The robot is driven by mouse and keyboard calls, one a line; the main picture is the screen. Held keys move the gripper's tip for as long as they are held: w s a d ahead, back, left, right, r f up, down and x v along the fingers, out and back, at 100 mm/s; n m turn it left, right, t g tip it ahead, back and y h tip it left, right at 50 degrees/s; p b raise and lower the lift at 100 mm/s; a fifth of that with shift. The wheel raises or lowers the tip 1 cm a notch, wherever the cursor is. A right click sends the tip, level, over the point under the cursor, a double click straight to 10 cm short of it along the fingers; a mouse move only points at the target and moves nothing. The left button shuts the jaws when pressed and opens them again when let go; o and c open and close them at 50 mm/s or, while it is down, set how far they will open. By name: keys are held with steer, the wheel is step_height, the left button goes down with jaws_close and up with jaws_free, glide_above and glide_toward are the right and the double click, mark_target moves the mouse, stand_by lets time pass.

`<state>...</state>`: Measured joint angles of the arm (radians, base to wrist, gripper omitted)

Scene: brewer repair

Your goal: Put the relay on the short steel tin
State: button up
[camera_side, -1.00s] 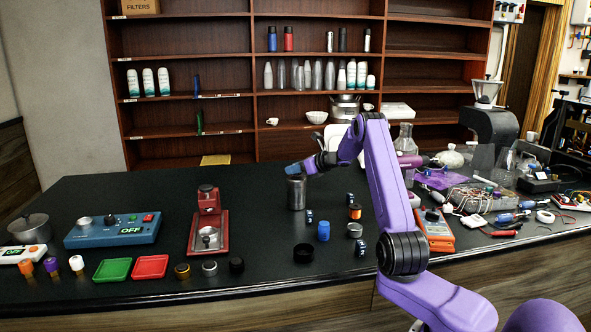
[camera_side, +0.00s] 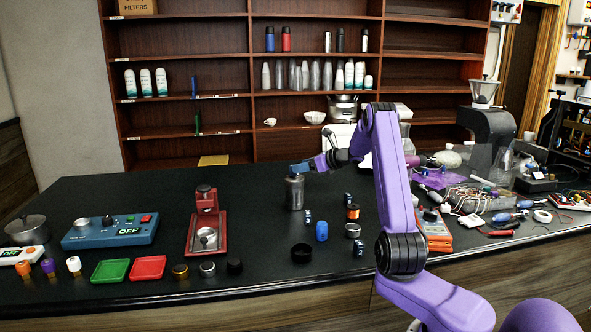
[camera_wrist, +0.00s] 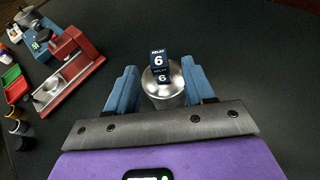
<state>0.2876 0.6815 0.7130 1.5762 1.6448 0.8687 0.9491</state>
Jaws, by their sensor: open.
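A dark blue relay marked 6 (camera_wrist: 159,58) stands on the top of a steel tin (camera_wrist: 165,97) in the wrist view. In the side view this tin (camera_side: 294,194) looks tall, and something dark shows on its top, partly hidden by my gripper (camera_side: 299,168). My gripper is open, its blue fingers (camera_wrist: 158,68) on either side of the relay and apart from it. A lower steel tin (camera_side: 353,231) stands to the right on the counter. Other dark relays stand nearby: one beside the tall tin (camera_side: 308,216), one farther back (camera_side: 348,198) and one in front (camera_side: 359,248).
A blue bottle-like part (camera_side: 321,231), an orange-and-black part (camera_side: 353,212) and a black ring (camera_side: 302,253) stand close by. A red press (camera_side: 207,222) and blue control box (camera_side: 110,231) are to the left. Tools clutter the right. The counter behind the tin is clear.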

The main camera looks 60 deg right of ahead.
steer(key=v, duration=0.7)
steer(key=w+a+n+g+y, duration=0.25)
steer(key=a+n, duration=0.25)
steer(key=a, duration=0.5)
steer(key=w+a+n+g+y, duration=0.2)
steer(key=a+n+y, duration=0.25)
steer(key=a, duration=0.55)
steer(key=s+a+f+n+g, duration=0.1)
steer(key=s+a+n+g, duration=0.25)
steer(key=a+n, duration=0.4)
steer(key=s+a+f+n+g, duration=0.15)
steer(key=s+a+n, duration=0.25)
steer(key=a, duration=0.7)
steer(key=s+a+n+g+h, duration=0.1)
steer(key=s+a+n+g, duration=0.25)
steer(key=s+n, duration=0.2)
steer(key=s+a+n+g+h, duration=0.1)
steer(key=s+a+n+g, duration=0.1)
steer(key=s+a+n, duration=0.4)
steer(key=s+d+f+n+h, duration=0.1)
steer(key=s+n+h, duration=0.1)
steer(key=s+n, duration=0.6)
steer(key=s+d+f+n+t+h, duration=0.1)
steer(key=s+d+n+h, duration=0.1)
steer(key=s+n, duration=0.6)
steer(key=shift+s+d+t+h, duration=0.2)
steer(key=shift+s+t+h, duration=0.1)
steer(key=shift+s, duration=0.75)
